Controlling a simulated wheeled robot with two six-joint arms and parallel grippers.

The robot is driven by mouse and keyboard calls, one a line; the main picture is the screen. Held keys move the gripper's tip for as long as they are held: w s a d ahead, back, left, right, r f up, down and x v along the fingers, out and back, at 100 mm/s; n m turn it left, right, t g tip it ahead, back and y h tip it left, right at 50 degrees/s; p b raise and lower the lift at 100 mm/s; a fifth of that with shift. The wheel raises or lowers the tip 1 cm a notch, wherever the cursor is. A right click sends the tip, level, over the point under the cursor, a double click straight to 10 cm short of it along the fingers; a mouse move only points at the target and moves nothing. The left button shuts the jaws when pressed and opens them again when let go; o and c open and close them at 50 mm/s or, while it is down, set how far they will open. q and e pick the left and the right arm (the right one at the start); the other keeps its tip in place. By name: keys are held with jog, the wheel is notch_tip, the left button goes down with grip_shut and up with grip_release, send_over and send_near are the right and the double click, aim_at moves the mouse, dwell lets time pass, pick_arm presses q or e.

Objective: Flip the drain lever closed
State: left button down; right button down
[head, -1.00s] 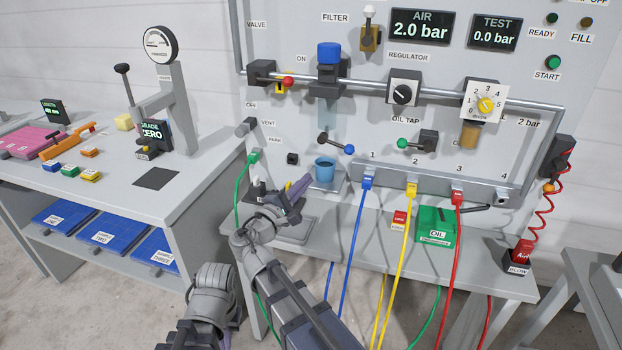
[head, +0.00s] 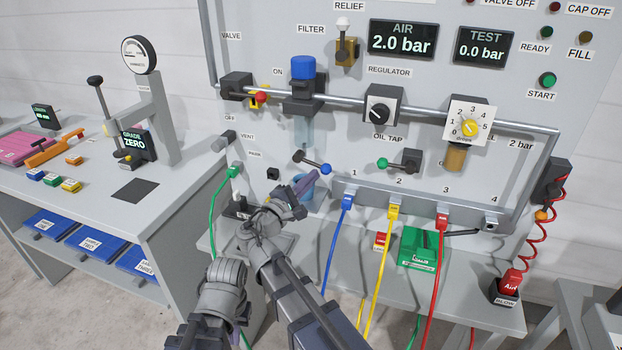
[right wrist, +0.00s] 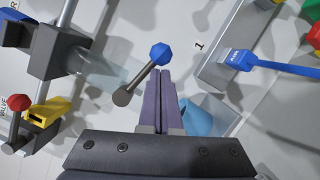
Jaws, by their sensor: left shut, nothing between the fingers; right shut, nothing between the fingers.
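The drain lever (head: 312,163) is a dark rod with a blue knob, on the panel under the filter bowl (head: 303,132). In the head view it slants from its pivot at upper left to its knob at lower right. My right gripper (head: 314,178) is shut and empty, its purple fingertips just below the knob. In the right wrist view the lever's blue knob (right wrist: 161,54) sits just beyond the closed fingertips (right wrist: 164,73); I cannot tell whether they touch. My left gripper (head: 238,335) is low at the bottom edge, mostly hidden behind its own arm, shut.
A blue cup (head: 307,188) stands behind my right fingers. The oil tap lever (head: 400,162) and a manifold with blue, yellow and red hoses (head: 346,203) are to the right. A green hose (head: 234,171) hangs at left. The gauge bench (head: 135,190) stands further left.

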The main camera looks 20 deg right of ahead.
jog(key=shift+s+d+r+n+p, duration=0.2)
jog(key=shift+r+n+p, duration=0.1)
jog(key=shift+r, duration=0.1)
jog(key=shift+s+d+r+n+p, duration=0.1)
jog(key=shift+d+r+n+p, duration=0.05)
jog(key=shift+r+n+p, duration=0.2)
jog(key=shift+f, duration=0.1)
